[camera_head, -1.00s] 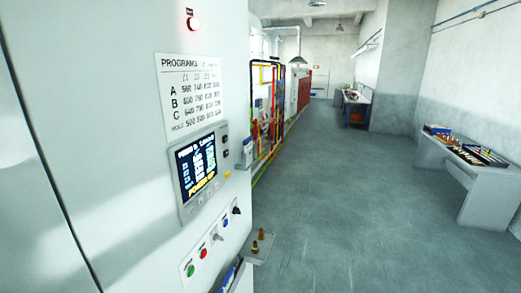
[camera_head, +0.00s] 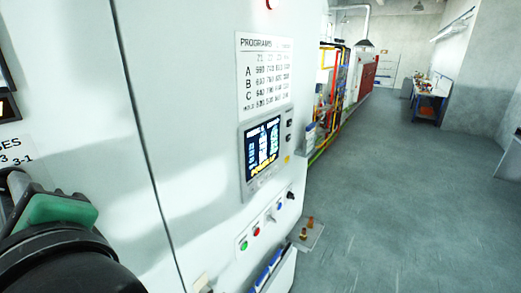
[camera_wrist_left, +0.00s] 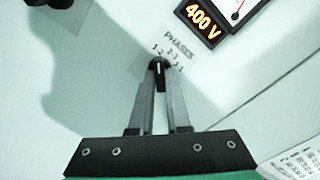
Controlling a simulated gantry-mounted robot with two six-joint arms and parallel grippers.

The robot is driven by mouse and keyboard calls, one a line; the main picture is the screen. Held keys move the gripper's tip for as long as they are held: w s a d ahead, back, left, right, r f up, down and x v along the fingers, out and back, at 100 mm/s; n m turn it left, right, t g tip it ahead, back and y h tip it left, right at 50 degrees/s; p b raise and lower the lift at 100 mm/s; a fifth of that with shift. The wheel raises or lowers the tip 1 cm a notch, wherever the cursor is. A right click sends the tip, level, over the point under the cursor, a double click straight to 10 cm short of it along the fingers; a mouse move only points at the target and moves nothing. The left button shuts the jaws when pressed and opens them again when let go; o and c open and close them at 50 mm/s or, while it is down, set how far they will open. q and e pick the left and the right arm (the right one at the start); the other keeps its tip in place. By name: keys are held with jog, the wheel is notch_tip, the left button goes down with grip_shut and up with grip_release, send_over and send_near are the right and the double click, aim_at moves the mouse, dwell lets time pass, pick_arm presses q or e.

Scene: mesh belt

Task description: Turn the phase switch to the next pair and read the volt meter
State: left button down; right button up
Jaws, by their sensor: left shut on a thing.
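The black phase switch knob (camera_wrist_left: 159,72) sits on the white cabinet under a PHASES label (camera_wrist_left: 175,50) marked 1-2, 2-3 and 3-1. My left gripper (camera_wrist_left: 161,80) is shut on the knob, a finger on each side. A pale mark shows on the knob, but I cannot tell which pair it points at. The volt meter (camera_wrist_left: 202,20) shows 400 V in lit orange digits, with part of a needle dial above. In the head view my left gripper (camera_head: 12,188) is at the left edge below the cropped label (camera_head: 16,151); the knob is hidden there.
The cabinet front carries a PROGRAMS sheet (camera_head: 264,75), a lit screen (camera_head: 263,150) and a row of buttons (camera_head: 257,231). A small shelf with brass-coloured pieces (camera_head: 309,232) juts out at its right. The floor (camera_head: 400,200) to the right is open.

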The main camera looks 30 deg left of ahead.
pick_arm(q)
jog(key=shift+m, duration=4.3)
jog(key=c, duration=0.9)
grip_release()
